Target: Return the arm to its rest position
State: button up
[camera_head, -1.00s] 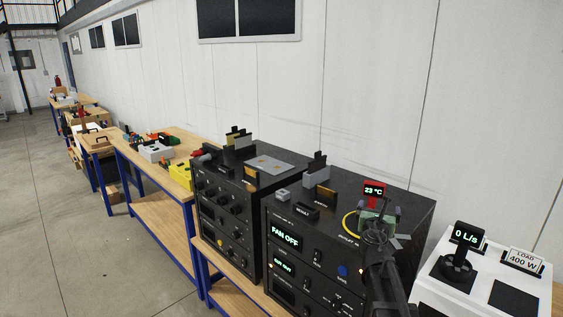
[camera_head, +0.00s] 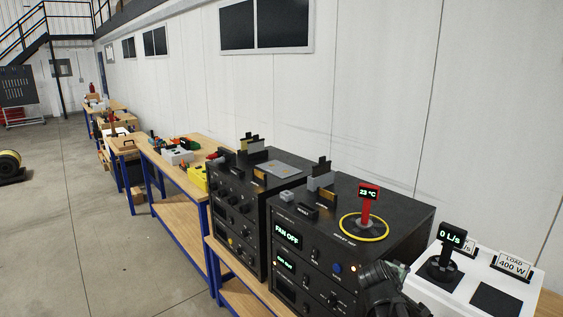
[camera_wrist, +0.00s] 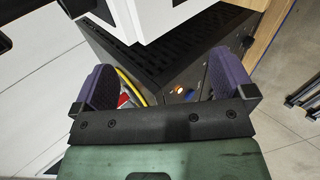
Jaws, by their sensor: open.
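My gripper (camera_wrist: 165,88) is open and empty in the wrist view, with its two purple-padded fingers wide apart. Beyond the fingers is the black rack unit (camera_wrist: 150,65), tilted in that view. In the head view my arm is at the bottom right, in front of the right rack unit (camera_head: 410,215); the fingertips are hard to make out there. A red probe with a 23 °C display (camera_head: 368,193) stands upright inside a yellow ring (camera_head: 344,228) on top of that unit, apart from my arm.
A white unit (camera_head: 425,287) with a 0 L/s display and a 400 W load sign stands at the right. A left rack unit (camera_head: 237,213) and wooden workbenches (camera_head: 180,215) run along the wall. Open floor (camera_head: 70,230) lies to the left.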

jog(key=s+a+f+m+g+y, duration=0.55)
jog(key=s+a+m, duration=0.25)
jog(key=s+a, duration=0.35)
notch_tip(320, 180, down, 7)
jog(key=s+a+y+b, duration=0.1)
jog(key=s+b, duration=0.2)
jog(key=b, duration=0.4)
jog(key=shift+a+f+m+g+y, duration=0.2)
jog(key=shift+a+m+g+y, duration=0.15)
jog(key=shift+a+m+g, duration=0.1)
